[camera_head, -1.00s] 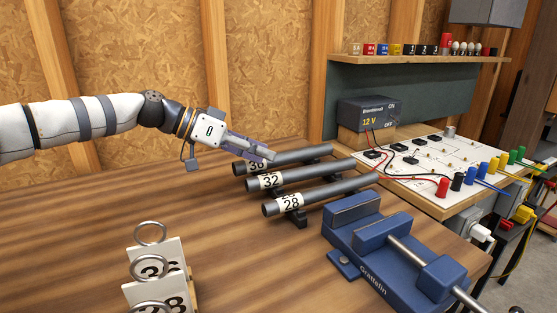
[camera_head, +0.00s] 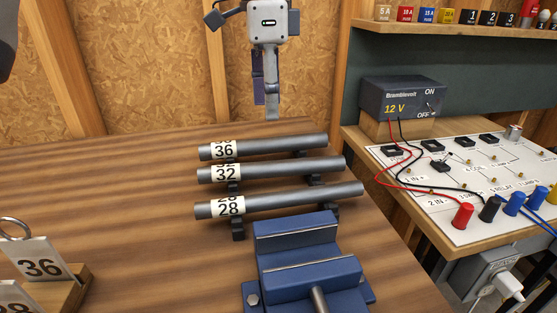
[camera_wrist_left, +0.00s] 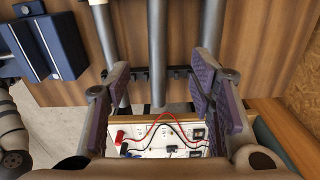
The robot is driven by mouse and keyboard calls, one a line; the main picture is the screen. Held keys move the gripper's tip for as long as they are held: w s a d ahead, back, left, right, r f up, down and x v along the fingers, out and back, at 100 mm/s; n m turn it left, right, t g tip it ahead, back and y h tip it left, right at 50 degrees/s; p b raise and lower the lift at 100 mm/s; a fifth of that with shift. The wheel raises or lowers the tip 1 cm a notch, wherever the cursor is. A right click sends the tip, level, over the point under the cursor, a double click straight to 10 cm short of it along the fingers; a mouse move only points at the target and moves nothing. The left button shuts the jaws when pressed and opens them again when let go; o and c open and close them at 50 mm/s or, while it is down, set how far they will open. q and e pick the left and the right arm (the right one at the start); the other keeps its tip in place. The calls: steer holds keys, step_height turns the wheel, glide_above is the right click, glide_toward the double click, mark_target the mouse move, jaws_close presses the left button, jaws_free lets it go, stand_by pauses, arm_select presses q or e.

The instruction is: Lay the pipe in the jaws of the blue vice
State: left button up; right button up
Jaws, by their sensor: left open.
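Three grey pipes lie side by side on dark rests on the bench, labelled 36 (camera_head: 275,146), 32 (camera_head: 285,168) and 28 (camera_head: 295,200). The blue vice (camera_head: 295,232) stands in front of pipe 28, with nothing in its jaws; part of it shows in the left wrist view (camera_wrist_left: 58,45). My left gripper (camera_head: 265,108) points down, open and empty, above and behind pipe 36 in the head view. In the left wrist view its spread fingers (camera_wrist_left: 163,75) frame the middle pipe (camera_wrist_left: 158,45), with no contact visible. My right gripper is not in view.
A 12 V power supply (camera_head: 402,98) and a white circuit board (camera_head: 440,215) with red and black leads stand at the right. A shelf (camera_head: 470,32) of labelled blocks is above. A ringed number 36 plate (camera_head: 40,262) stands at front left. The bench left of the pipes is clear.

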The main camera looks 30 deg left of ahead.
mark_target(273, 162)
arm_select(q)
steer(key=f, duration=1.1)
steer(key=shift+s+d+f+p, duration=0.1)
steer(key=shift+d+f+p, duration=0.2)
steer(key=shift+f, duration=0.1)
jaws_close()
